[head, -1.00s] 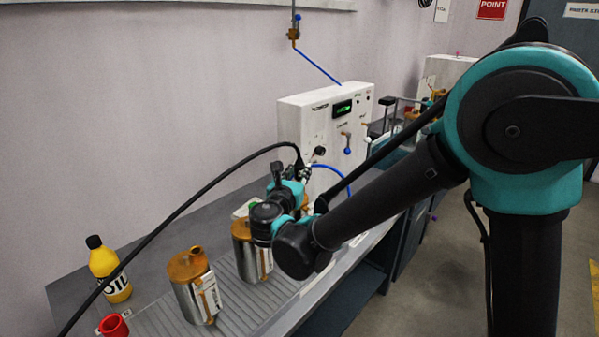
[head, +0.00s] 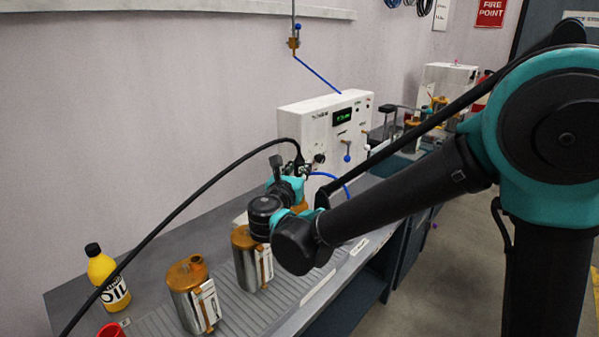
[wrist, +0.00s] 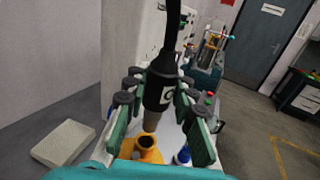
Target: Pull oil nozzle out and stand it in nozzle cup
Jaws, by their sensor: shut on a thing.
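The oil nozzle (wrist: 160,82) is black with a white mark and a pale metal tip, and a black hose runs up from it in the wrist view. My gripper (wrist: 158,98) is shut on its body, with fingers on both sides. The tip points down at the orange neck (wrist: 147,148) of a canister; I cannot tell whether it is inside or just above. In the head view my gripper (head: 292,172) is at the back of the bench, by the white machine. A red cup (head: 112,330), likely the nozzle cup, is cut off at the bottom left.
Two metal canisters with orange tops, a nearer one (head: 194,295) and a farther one (head: 250,260), stand on the ribbed bench. A yellow oil bottle (head: 108,280) stands at left. The black hose (head: 190,205) arches over the bench. The white machine (head: 318,132) stands behind.

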